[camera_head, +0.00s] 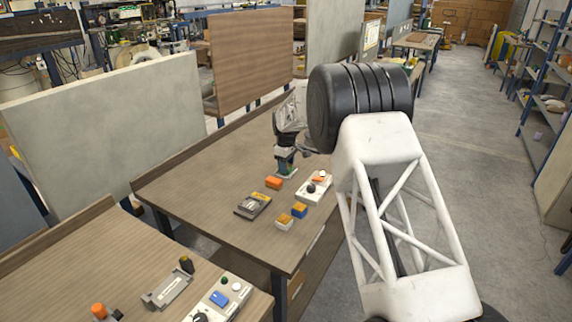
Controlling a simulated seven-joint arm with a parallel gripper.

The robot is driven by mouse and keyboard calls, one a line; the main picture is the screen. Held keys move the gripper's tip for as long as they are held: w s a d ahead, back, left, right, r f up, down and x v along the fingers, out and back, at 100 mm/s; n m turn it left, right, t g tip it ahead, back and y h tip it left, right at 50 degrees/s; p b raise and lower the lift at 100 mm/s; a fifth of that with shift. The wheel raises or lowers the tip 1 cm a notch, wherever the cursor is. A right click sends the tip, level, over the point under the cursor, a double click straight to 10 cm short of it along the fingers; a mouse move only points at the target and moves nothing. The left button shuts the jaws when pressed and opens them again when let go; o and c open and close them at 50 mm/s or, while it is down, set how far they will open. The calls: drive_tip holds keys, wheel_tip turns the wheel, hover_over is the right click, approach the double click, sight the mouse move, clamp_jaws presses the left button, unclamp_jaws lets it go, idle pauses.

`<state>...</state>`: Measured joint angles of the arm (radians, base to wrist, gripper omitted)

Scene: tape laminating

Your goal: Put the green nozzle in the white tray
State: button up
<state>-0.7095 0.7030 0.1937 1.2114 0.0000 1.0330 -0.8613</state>
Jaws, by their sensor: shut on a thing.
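My gripper (285,167) points down over the far part of the middle table. It is shut on a small green thing, seemingly the green nozzle (289,173), of which only a little green shows at the fingertips. I cannot tell whether it touches the table. The white tray (326,183) lies to the right of and nearer than my gripper. A black piece, an orange piece and a white round piece sit in it.
An orange block (274,182) lies just in front of my gripper. A grey-black device (253,205) and two small blocks in orange, blue and white (299,209) lie nearer. A front table (75,270) holds another white tray (233,284). The middle table's left part is clear.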

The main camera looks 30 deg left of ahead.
drive_tip(key=shift+f, duration=0.3)
idle(0.5)
drive_tip(key=o, duration=1.1)
drive_tip(key=shift+o, duration=0.2)
drive_tip(key=shift+r, duration=3.9)
